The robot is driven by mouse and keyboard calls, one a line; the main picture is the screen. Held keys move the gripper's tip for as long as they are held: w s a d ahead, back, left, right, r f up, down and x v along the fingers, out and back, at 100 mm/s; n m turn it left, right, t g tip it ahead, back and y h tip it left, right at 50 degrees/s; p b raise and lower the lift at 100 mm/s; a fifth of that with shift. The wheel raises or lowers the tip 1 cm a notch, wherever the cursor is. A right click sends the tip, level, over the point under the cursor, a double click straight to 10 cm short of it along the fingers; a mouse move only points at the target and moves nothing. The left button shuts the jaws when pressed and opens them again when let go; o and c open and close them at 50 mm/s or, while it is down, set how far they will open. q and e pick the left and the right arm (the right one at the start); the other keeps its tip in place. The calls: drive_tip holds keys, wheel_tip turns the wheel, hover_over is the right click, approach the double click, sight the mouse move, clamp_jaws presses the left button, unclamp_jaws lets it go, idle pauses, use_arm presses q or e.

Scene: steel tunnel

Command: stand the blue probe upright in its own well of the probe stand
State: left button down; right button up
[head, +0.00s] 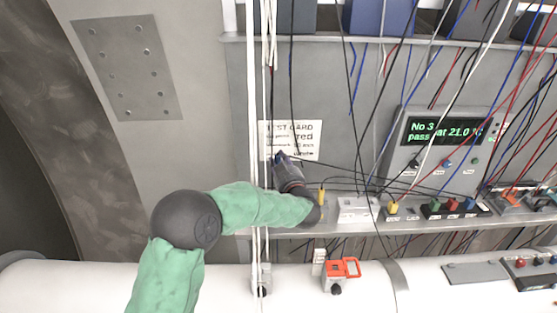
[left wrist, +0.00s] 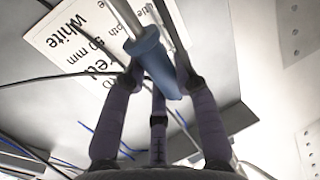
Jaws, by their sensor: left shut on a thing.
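The blue probe (left wrist: 152,62) is between the fingers of my left gripper (left wrist: 158,80), which is shut on it. The left wrist view shows its blue handle and a pale metal shaft running up and left. In the head view my left gripper (head: 284,164) is in front of the test card (head: 305,133), above the shelf, with a small blue part of the probe (head: 279,156) showing at its fingertips. I cannot tell which block on the shelf is the probe stand; my wrist and forearm cover part of the shelf. My right gripper is not in view.
A grey meter (head: 440,158) reads "No 3 pass at 21.0 °C". A white block (head: 357,209) and yellow-topped parts stand on the narrow shelf (head: 345,229). Many cables hang across the right side; white cables (head: 258,130) hang by my gripper. A white pipe (head: 200,286) runs below.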

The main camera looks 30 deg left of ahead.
use_arm(q)
drive_tip(key=shift+f, duration=0.1)
drive_tip(key=shift+f+b, duration=2)
drive_tip(key=shift+f, duration=0.85)
wheel_tip(320, 180, down, 8)
drive_tip(key=b, duration=0.6)
drive_tip(key=shift+f, duration=0.25)
idle(2.5)
drive_tip(key=c, duration=0.9)
unclamp_jaws()
drive_tip(key=shift+s, duration=0.1)
drive_tip(key=shift+d, duration=0.1)
drive_tip(key=shift+r, duration=0.1)
